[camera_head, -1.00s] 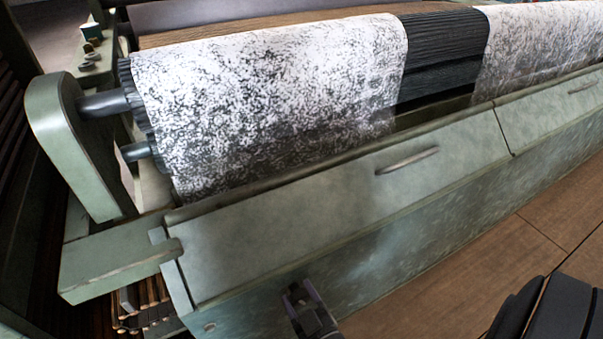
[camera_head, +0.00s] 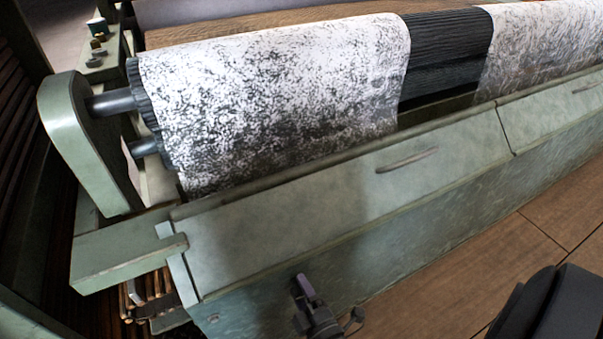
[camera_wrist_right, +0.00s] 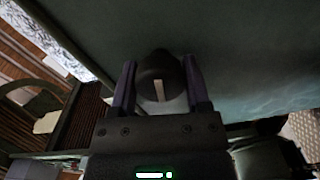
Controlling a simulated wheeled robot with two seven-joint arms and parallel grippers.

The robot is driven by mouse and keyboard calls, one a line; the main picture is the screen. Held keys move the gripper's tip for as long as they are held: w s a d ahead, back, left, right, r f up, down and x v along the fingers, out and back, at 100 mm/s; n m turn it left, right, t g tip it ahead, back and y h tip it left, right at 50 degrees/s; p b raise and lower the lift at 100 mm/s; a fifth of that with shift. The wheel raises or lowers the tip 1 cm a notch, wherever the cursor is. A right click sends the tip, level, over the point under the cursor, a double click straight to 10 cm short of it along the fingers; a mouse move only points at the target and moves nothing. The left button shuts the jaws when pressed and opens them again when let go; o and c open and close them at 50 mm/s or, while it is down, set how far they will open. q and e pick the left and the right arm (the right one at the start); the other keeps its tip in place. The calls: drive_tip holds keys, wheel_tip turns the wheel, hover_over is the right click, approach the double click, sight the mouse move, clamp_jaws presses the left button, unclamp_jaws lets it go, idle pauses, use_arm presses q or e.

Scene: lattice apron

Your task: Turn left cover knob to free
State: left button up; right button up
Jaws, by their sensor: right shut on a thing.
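The left cover knob (camera_wrist_right: 158,80) is dark and round with a pale pointer bar. In the right wrist view it sits between the two fingers of my right gripper (camera_wrist_right: 160,88), which is shut on it. The pale bar stands nearly upright in that view, tilted slightly. In the head view my right gripper (camera_head: 303,288) is at the front face of the green left cover (camera_head: 290,235), near its lower edge. The knob itself is hidden there. My left gripper is not in view.
The long green cover has a slot handle (camera_head: 407,160) and a seam to a second cover (camera_head: 550,120) on the right. Behind it lies a roller with speckled white cloth (camera_head: 270,95). A green end bracket (camera_head: 85,150) stands at left.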

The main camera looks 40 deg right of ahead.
drive_tip(key=shift+n, duration=1.3)
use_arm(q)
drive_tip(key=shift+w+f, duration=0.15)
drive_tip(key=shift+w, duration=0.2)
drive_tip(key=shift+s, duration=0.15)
use_arm(e)
drive_tip(key=shift+n, duration=0.3)
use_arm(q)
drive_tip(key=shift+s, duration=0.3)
